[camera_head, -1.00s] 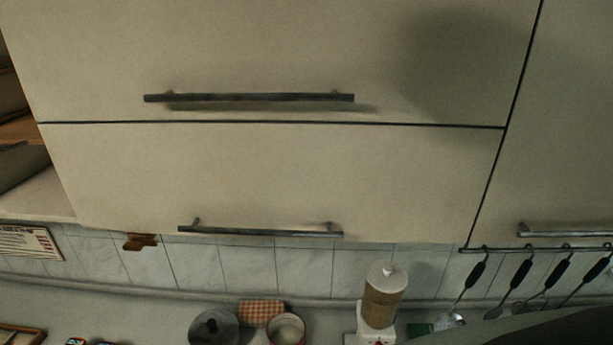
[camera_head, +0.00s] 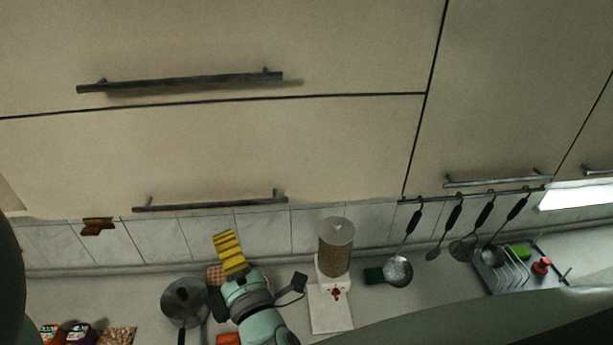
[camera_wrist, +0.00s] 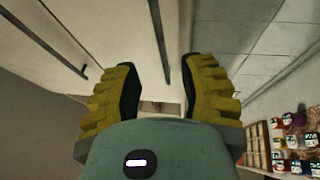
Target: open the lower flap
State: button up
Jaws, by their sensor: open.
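The lower flap (camera_head: 210,155) is a cream cabinet front, closed flush below the upper flap. Its dark bar handle (camera_head: 210,202) runs along its bottom edge. My gripper (camera_head: 227,236) has yellow ridged fingers and shows just below this handle in the head view, apart from it in the picture. In the wrist view my gripper (camera_wrist: 166,78) is open and empty. There the lower handle (camera_wrist: 160,40) lines up with the gap between the fingers, ahead of them. I cannot tell the exact distance.
The upper flap (camera_head: 330,40) has its own bar handle (camera_head: 180,82). Ladles and spatulas hang from a rail (camera_head: 470,192) at right. A cereal dispenser (camera_head: 334,250) and a pan (camera_head: 185,302) stand on the counter below, close to my arm.

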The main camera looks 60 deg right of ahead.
aim_at(210, 203)
jog(key=x, duration=1)
jog(key=shift+w+d+r, duration=0.1)
jog(key=shift+w, duration=0.25)
jog(key=shift+o, duration=0.2)
grip_shut()
